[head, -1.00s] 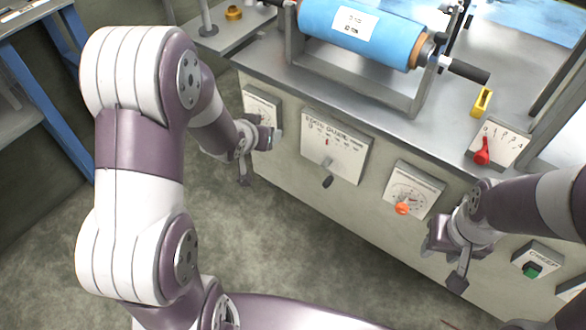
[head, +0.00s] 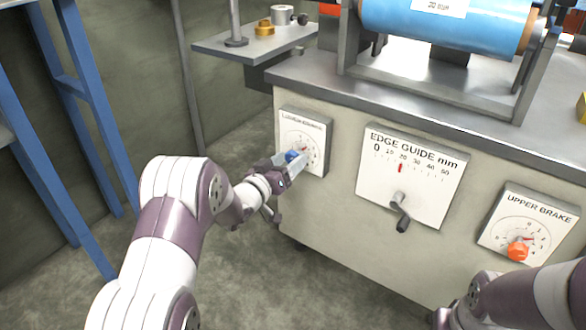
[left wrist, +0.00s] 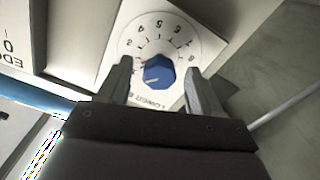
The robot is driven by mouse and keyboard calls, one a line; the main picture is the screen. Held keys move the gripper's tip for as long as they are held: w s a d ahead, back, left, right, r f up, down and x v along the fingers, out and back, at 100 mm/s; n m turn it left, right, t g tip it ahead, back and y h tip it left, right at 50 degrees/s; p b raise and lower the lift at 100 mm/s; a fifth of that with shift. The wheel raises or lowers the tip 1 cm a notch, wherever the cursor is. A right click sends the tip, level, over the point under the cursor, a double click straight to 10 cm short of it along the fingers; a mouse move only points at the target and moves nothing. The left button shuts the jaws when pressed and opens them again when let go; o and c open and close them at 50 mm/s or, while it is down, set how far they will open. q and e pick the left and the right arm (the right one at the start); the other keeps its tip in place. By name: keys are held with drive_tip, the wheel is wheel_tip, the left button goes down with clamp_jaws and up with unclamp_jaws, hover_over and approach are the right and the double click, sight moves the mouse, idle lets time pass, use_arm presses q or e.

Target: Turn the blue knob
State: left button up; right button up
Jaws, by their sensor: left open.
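The blue knob (head: 292,156) sits on a white dial plate (head: 316,129) at the left end of the machine's front. In the left wrist view the blue knob (left wrist: 158,73) is faceted, with a numbered scale around it. My left gripper (head: 292,164) is open in front of the dial. In the left wrist view its two fingers (left wrist: 160,85) stand apart, one on each side of the knob, with visible gaps. I cannot tell whether the tips reach the knob's depth. My right arm shows at the lower right; its gripper is mostly cut off at the bottom edge.
An edge guide panel (head: 375,190) with a dark-handled crank (head: 402,222) is right of the dial. An upper brake dial with an orange knob (head: 517,250) is further right. A blue roll (head: 445,30) lies on top. A blue frame (head: 85,120) stands at the left.

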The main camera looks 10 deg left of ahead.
use_arm(q)
drive_tip(key=shift+b+x, duration=0.3)
drive_tip(key=shift+x, duration=0.7)
drive_tip(key=shift+w+d, duration=0.1)
drive_tip(key=shift+w, duration=0.05)
drive_tip(key=c, duration=1.1)
drive_tip(key=shift+o, duration=0.2)
use_arm(e)
drive_tip(key=shift+f, duration=0.6)
